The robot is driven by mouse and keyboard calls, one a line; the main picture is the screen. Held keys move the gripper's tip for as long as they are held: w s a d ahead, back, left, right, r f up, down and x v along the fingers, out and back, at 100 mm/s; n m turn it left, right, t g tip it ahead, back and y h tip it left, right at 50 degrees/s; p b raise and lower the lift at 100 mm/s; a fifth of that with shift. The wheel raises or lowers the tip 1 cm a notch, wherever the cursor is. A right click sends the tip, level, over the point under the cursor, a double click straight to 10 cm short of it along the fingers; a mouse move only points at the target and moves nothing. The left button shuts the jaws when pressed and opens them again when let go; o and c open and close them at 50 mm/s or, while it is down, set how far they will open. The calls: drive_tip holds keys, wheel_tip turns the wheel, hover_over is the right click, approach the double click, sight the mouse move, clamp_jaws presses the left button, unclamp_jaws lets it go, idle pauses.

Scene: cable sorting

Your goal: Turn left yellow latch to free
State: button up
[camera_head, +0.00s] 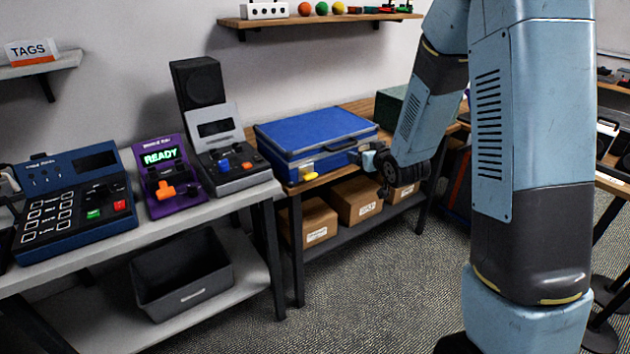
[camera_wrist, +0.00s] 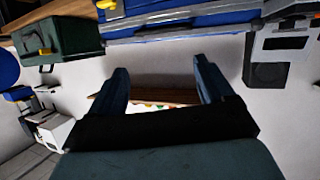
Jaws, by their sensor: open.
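A blue case (camera_head: 315,130) lies closed on the wooden bench. Its left yellow latch (camera_head: 308,176) shows low on the front face, near the left corner. A dark handle shows to the right of that latch. My gripper (camera_head: 368,160) is at the case's front right, to the right of the left latch and apart from it. In the wrist view my gripper (camera_wrist: 160,76) has its two fingers spread with nothing between them. The case (camera_wrist: 185,20) shows upside down there at the top, with a yellow part (camera_wrist: 105,4) at the edge; I cannot tell which latch this is.
A green box (camera_wrist: 60,38) stands beside the case. A grey console (camera_head: 225,150) and a purple console (camera_head: 168,178) reading READY stand to the left. Cardboard boxes (camera_head: 355,200) sit on the shelf below. The floor in front is clear.

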drive_tip(key=a+f+n+t+y, duration=0.1)
drive_tip(key=a+f+n+y, duration=0.2)
drive_tip(key=f, duration=0.5)
drive_tip(key=y, duration=0.3)
approach(312, 178)
drive_tip(key=shift+t, duration=0.3)
drive_tip(key=x, duration=0.8)
drive_tip(key=shift+w+a+f, duration=0.1)
drive_tip(key=shift+w+a, duration=0.15)
drive_tip(key=c, duration=1)
drive_tip(key=shift+c, duration=0.2)
